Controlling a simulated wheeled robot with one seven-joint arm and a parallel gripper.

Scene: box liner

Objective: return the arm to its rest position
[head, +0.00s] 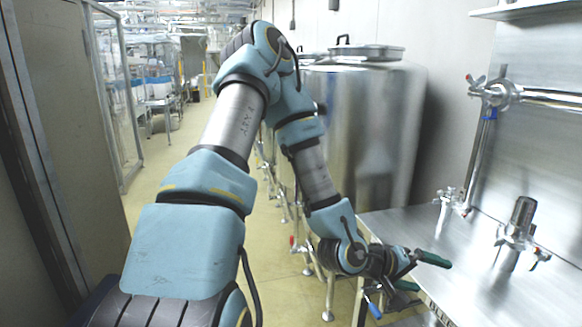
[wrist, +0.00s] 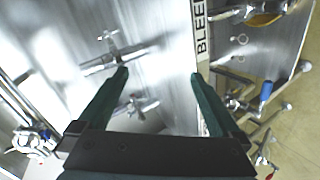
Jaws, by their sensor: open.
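My arm (head: 238,120), pale blue and grey, rises from the lower left of the head view, bends at the top and comes down to the right. My gripper (head: 434,276) is at its low end, over the near left part of a steel bench. Its green fingers are spread apart. In the wrist view my gripper (wrist: 160,76) is open, with nothing between the fingers. Steel pipe fittings show beyond the fingers there.
Large steel tanks (head: 365,130) stand behind my arm. A blue-handled valve (wrist: 266,92) is right of the fingers. The left aisle floor (head: 160,165) is clear.

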